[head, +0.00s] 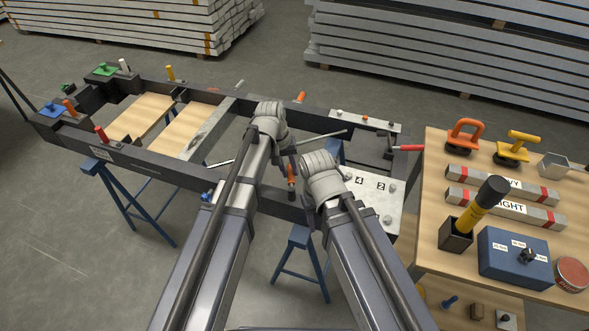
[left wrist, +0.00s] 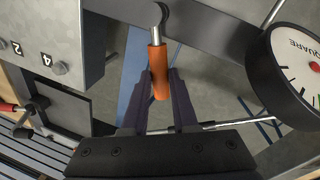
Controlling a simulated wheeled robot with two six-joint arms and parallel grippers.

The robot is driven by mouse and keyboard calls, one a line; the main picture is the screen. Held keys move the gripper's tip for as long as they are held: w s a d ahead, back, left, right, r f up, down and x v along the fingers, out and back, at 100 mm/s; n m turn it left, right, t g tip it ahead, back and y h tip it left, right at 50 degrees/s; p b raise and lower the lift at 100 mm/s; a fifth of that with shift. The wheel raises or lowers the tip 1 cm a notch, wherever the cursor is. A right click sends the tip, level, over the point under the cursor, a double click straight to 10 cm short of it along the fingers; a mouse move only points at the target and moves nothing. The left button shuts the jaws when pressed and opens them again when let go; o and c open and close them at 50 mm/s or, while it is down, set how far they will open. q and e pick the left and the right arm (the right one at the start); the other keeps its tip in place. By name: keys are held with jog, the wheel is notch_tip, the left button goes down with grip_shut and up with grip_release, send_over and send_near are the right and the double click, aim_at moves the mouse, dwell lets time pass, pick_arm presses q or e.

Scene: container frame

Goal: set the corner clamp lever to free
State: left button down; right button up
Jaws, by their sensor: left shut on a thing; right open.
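In the left wrist view an orange lever handle (left wrist: 158,72) on a short metal rod stands between the two fingers of my left gripper (left wrist: 160,85), which is shut on it. The rod joins a dark frame bar. In the head view the orange handle (head: 291,177) shows below my left gripper (head: 285,152), at the frame's near bar. A round dial marked SQUARE (left wrist: 295,72) is at the right of the left wrist view. My right gripper (head: 321,192) is just right of the handle in the head view. Its fingers are mostly hidden by its wrist.
A plate with numbered studs (head: 370,208) lies on the frame's right end. Another orange handle (head: 300,97) stands on the far bar. A red handle (head: 408,148) sticks out toward the wooden bench (head: 435,150), which holds bars and tools. The frame (head: 150,165) extends left on blue trestles.

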pick_arm(q)
jog(key=shift+s+a+n+t, duration=0.25)
jog(key=shift+a+n, duration=0.35)
jog(key=shift+n, duration=0.45)
jog(key=shift+s+a+n+t, duration=0.15)
jog(key=shift+s+a+n, duration=0.15)
jog(key=shift+a+n, duration=0.55)
jog(key=shift+s+a+n+t, duration=0.25)
jog(key=shift+a+n, duration=0.1)
jog(key=shift+n, duration=0.95)
jog(key=c, duration=0.7)
grip_release()
jog(key=p+v, duration=0.7)
jog(key=v, duration=0.1)
jog(key=shift+d+p, duration=0.15)
jog(key=shift+p, duration=0.2)
